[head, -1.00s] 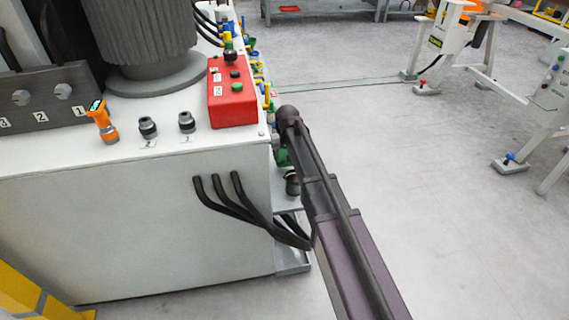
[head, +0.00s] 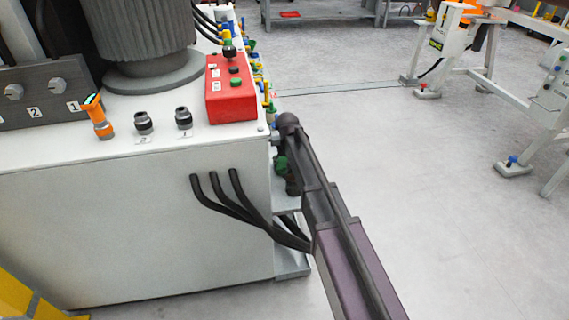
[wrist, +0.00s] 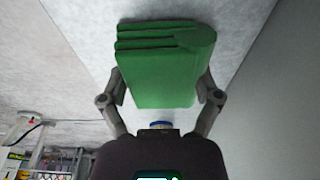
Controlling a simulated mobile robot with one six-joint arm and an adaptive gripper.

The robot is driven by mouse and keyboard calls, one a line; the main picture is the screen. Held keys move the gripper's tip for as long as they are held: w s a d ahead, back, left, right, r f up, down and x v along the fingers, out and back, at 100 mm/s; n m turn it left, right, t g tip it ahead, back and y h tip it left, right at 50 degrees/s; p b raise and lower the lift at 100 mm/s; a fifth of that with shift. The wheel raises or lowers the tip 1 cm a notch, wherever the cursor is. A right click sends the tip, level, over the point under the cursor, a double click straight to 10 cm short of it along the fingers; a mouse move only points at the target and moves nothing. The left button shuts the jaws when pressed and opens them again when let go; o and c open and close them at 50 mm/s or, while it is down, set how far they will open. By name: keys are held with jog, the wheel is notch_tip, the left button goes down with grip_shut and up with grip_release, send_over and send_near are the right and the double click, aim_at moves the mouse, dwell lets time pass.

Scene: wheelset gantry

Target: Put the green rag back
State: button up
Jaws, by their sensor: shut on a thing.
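The green rag (wrist: 160,75) shows in the wrist view as a thick folded block, with its layered folds at the upper end. My gripper (wrist: 162,92) is shut on it, one finger on each side. Pale grey floor shows behind the rag. In the head view my arm reaches away past the right side of the white cabinet (head: 150,225). My gripper and the rag cannot be made out in the head view.
On the cabinet top are a red control box (head: 230,88), an orange handheld device (head: 98,118) and two dark fittings. Black hoses (head: 235,205) leave its front. A white stand (head: 485,60) is at upper right. Open floor (head: 400,170) lies between them.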

jog(key=shift+f, duration=0.15)
jog(key=o, duration=0.8)
notch_tip(320, 180, up, 12)
jog(key=s+p, duration=0.1)
jog(key=p, duration=1.1)
jog(key=shift+s+d, duration=0.25)
jog(key=shift+s, duration=0.15)
jog(key=shift+d, duration=0.1)
